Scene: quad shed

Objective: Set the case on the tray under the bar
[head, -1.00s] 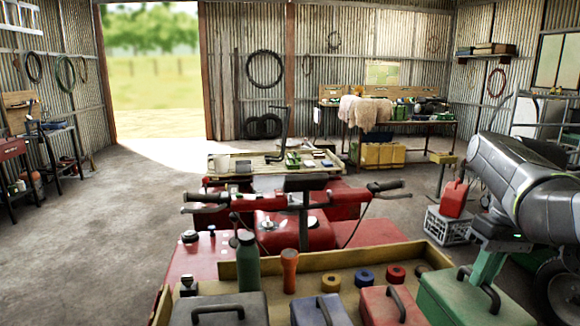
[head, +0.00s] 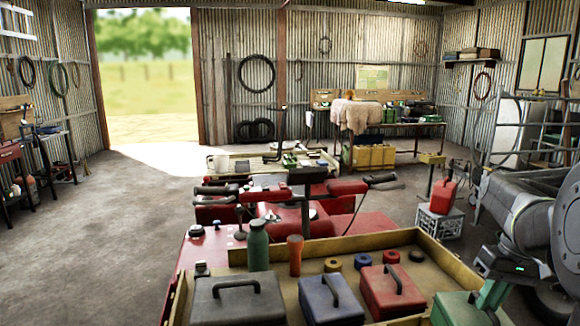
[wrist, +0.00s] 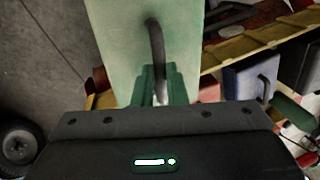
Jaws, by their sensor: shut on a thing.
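The green case (head: 455,309) shows at the bottom right of the head view, partly cut off by the frame edge. It fills the upper middle of the wrist view (wrist: 125,45), with its dark handle across its top. My gripper (head: 490,296) is shut on that handle, its green fingers also in the wrist view (wrist: 153,85). I cannot tell how far the case is off its support. A cream tray (head: 218,176) with small items lies on the front of the red quad, beyond the handlebar (head: 340,187). A thin dark upright (head: 281,125) stands at that tray.
A wooden box tray (head: 425,252) on the near side holds a grey case (head: 235,302), a blue case (head: 330,302), a red case (head: 393,292), a green bottle (head: 258,245) and several rolls. A red can (head: 443,195) stands on a crate. Open floor lies left of the quad.

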